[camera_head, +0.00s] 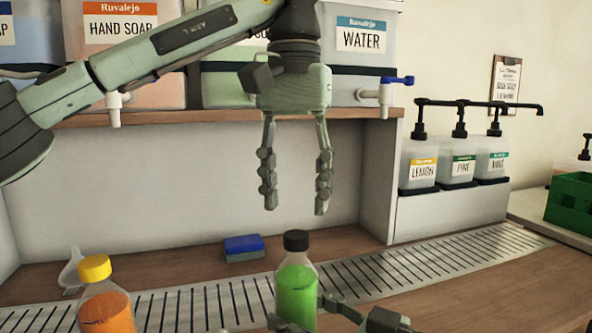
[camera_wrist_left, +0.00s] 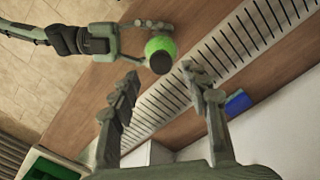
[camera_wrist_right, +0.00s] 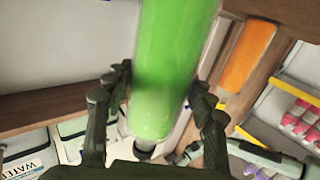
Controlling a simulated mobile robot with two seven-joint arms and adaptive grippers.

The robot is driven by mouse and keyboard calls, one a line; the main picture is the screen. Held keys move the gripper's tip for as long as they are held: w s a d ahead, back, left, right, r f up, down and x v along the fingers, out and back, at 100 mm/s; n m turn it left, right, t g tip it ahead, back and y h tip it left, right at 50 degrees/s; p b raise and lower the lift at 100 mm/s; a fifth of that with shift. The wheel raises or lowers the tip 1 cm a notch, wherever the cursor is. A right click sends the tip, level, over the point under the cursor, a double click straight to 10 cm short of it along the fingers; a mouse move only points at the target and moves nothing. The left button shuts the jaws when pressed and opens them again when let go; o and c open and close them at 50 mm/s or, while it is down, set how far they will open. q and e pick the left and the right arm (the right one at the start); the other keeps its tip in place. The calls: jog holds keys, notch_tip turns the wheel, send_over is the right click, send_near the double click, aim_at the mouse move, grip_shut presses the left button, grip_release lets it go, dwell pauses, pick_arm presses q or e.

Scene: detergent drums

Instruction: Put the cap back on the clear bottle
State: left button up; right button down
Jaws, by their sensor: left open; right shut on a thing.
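The clear bottle (camera_head: 297,293) holds green liquid and stands upright at the front centre in the head view. A black cap (camera_head: 296,240) sits on its neck; I cannot tell whether it is screwed tight. My right gripper (camera_head: 322,314) is shut around the bottle's lower body; the bottle also fills the middle of the right wrist view (camera_wrist_right: 172,60). My left gripper (camera_head: 295,207) is open and empty, pointing down above the cap, with a gap between. In the left wrist view the cap (camera_wrist_left: 160,62) shows just beyond the fingertips.
An orange bottle (camera_head: 106,310) with a yellow cap stands at the left. A blue sponge (camera_head: 243,247) and a white funnel (camera_head: 72,272) lie behind the slotted drain strip (camera_head: 430,262). Drums stand on the shelf (camera_head: 210,115) above; pump bottles (camera_head: 457,160) stand at right.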

pick_arm(q)
jog(key=n, duration=0.5)
jog(key=shift+r, duration=0.15)
jog(key=n, duration=0.7)
jog(key=shift+d+r+n, duration=0.1)
jog(key=shift+r+n, duration=0.1)
jog(key=shift+n, duration=0.2)
jog(key=n, duration=0.2)
jog(key=shift+r+n, duration=0.1)
jog(key=shift+n, duration=0.3)
jog(key=n, duration=0.4)
jog(key=shift+r+n, duration=0.1)
jog(key=shift+n, duration=0.3)
jog(key=n, duration=0.2)
jog(key=shift+r+n, duration=0.1)
jog(key=shift+n, duration=0.3)
jog(key=n, duration=0.4)
jog(key=shift+r+n, duration=0.15)
jog(key=shift+n, duration=0.25)
jog(key=n, duration=0.5)
jog(key=shift+r, duration=0.15)
jog(key=n, duration=0.5)
jog(key=shift+w+r, duration=0.1)
jog(key=shift+r, duration=0.1)
jog(key=n, duration=0.4)
jog(key=shift+r+n, duration=0.1)
jog(key=shift+n, duration=0.3)
jog(key=n, duration=0.4)
jog(key=shift+r+n, duration=0.15)
jog(key=shift+n, duration=0.15)
